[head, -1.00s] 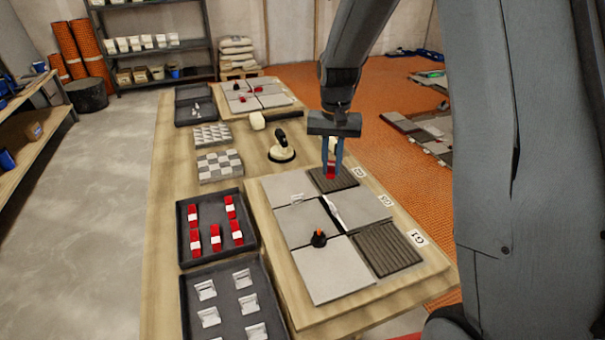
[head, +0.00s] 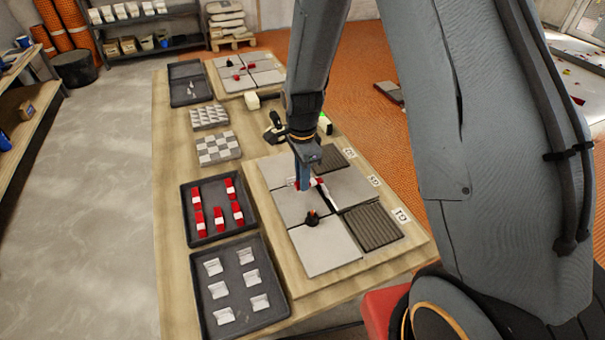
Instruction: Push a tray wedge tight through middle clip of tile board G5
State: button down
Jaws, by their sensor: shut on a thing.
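My gripper (head: 303,184) is low over the near tile board (head: 292,273), shut on a red wedge (head: 294,184) that its fingers largely cover. The wedge is at the seam between the far and middle light tiles on the left, where a white clip stood. Whether the wedge is inside that clip is hidden. A white upright strip (head: 328,196) stands in the lengthwise seam, just right of the fingers. A label reading G5 (head: 374,181) is on the board's right edge, between G3 (head: 349,153) and G1 (head: 401,214).
A dark tray (head: 190,226) holds several red wedges; another (head: 203,303) holds several white clips. A black knob with some orange (head: 312,218) stands on the tiles, close to the gripper. A suction cup (head: 275,132), a mallet (head: 252,102) and another tile board (head: 232,85) are farther back.

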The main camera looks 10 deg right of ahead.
jog(key=shift+f+b, duration=2.1)
jog(key=shift+f, duration=0.85)
jog(key=shift+d+f, duration=0.1)
jog(key=shift+d, duration=0.25)
jog(key=shift+w+d, duration=0.1)
jog(key=shift+d, duration=0.25)
jog(key=shift+w+d, duration=0.15)
jog(key=shift+d, duration=0.65)
jog(key=c, duration=1.6)
grip_release()
jog(key=shift+r+b, duration=0.75)
jog(key=shift+r, duration=3.2)
